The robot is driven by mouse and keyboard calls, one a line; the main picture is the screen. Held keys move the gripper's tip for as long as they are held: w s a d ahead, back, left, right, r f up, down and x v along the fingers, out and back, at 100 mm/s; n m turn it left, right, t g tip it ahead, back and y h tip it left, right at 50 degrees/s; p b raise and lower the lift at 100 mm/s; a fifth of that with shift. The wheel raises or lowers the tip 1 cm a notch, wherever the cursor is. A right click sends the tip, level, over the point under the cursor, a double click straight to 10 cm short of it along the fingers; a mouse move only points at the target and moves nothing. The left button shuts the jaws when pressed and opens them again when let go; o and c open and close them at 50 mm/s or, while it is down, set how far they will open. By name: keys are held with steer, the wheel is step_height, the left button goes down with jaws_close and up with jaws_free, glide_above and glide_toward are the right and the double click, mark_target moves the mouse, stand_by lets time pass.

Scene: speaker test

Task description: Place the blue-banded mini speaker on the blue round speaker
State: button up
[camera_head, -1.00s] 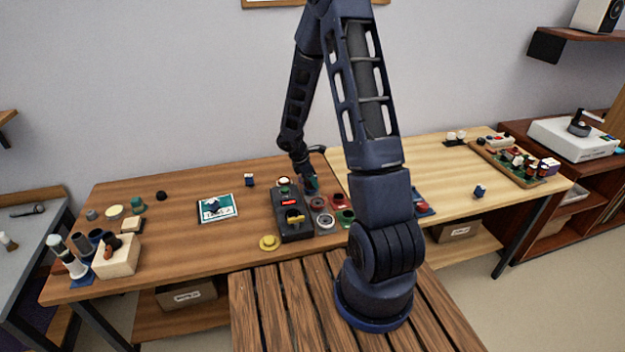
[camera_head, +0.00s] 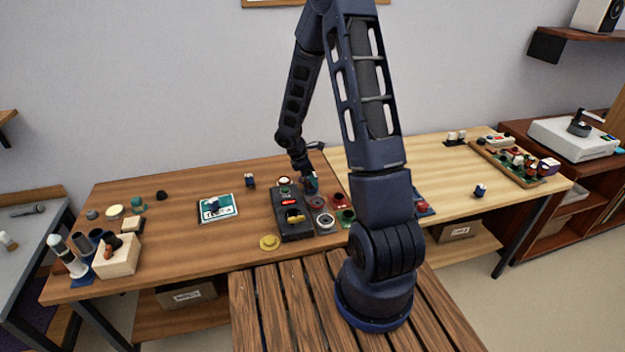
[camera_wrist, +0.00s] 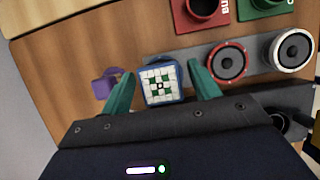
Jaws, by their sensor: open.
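My gripper (camera_wrist: 161,88) has two teal fingers set apart in the wrist view. Between them is a blue-edged block (camera_wrist: 176,99) with a white and green checkered top; gaps show beside it. I cannot tell whether it is the blue-banded mini speaker, or what is under it. My gripper (camera_head: 310,184) is small and low over the brown table in the head view. The blue round speaker cannot be made out there; it may be hidden by the gripper or block. A red-ringed round speaker (camera_wrist: 228,63) and a white-ringed one (camera_wrist: 292,50) sit right of the fingers.
A purple object (camera_wrist: 104,84) stands left of the fingers. Red (camera_wrist: 203,10) and green (camera_wrist: 262,7) holders lie beyond the speakers. A black device (camera_head: 291,216) stands close by. Small blue-and-white objects stand on the brown table (camera_head: 250,181) and the light table (camera_head: 480,190).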

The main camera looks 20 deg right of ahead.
steer(key=v, duration=1)
steer(key=s+d+r+m+t+y, duration=0.1)
steer(key=s+d+r+m, duration=0.3)
steer(key=r, duration=0.5)
steer(key=s+d+r+m, duration=0.1)
steer(key=s+r+m, duration=0.45)
steer(key=r, duration=0.25)
steer(key=s+r+m+t+y, duration=0.1)
steer(key=s+r+m, duration=0.3)
steer(key=s, duration=0.4)
steer(key=s+d+r+m+t+y, duration=0.1)
steer(key=s+r+m, duration=0.3)
steer(key=s, duration=0.5)
steer(key=shift+s+d+r+t+y, duration=0.2)
steer(key=shift+s+r+t+y, duration=0.1)
steer(key=shift+r+t+y, duration=0.4)
